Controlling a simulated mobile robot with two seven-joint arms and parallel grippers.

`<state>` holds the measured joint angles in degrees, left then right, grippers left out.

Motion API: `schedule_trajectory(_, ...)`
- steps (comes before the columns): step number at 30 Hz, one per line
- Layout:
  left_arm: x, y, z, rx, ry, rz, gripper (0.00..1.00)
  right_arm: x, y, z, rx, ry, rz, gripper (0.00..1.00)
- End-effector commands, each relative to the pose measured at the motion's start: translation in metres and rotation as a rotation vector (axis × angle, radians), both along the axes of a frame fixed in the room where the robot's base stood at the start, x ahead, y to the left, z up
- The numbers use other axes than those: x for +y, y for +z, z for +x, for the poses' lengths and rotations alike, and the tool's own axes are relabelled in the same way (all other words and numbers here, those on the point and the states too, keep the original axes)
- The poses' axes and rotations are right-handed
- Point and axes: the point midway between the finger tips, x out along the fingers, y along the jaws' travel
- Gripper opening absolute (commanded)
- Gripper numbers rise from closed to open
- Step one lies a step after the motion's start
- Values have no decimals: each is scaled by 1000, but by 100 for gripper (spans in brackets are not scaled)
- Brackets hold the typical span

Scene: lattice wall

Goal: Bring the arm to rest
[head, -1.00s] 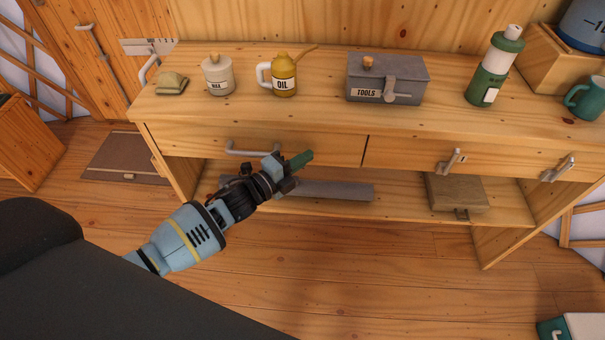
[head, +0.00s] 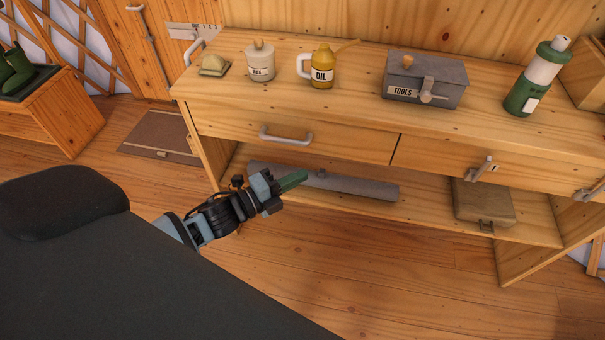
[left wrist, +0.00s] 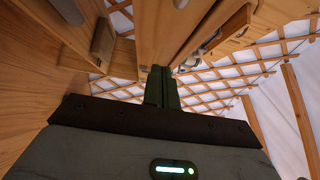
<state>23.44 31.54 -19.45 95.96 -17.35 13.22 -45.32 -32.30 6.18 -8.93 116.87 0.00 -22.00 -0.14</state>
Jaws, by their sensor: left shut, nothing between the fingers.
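My left arm comes in from the lower left in the head view. Its left gripper (head: 293,181) has green fingers that are closed together, with nothing between them. It is in front of the workbench, below the left drawer, and points to the right. In the left wrist view the shut fingers (left wrist: 162,88) stand up in the middle, with lattice wall and wood beyond. My right gripper is in neither view.
The floor (head: 370,265) in front is clear.

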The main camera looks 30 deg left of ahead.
Motion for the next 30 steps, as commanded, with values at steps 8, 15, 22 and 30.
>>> schedule_trajectory(8,0,0,0,0,0,0,0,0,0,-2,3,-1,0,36)
schedule_trajectory(15,-7,-13,-30,139,56,-132,0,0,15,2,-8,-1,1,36)
schedule_trajectory(22,-17,-39,-110,482,237,-468,0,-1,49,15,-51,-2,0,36)
schedule_trajectory(30,-26,-51,-219,846,518,-861,0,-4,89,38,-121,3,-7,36)
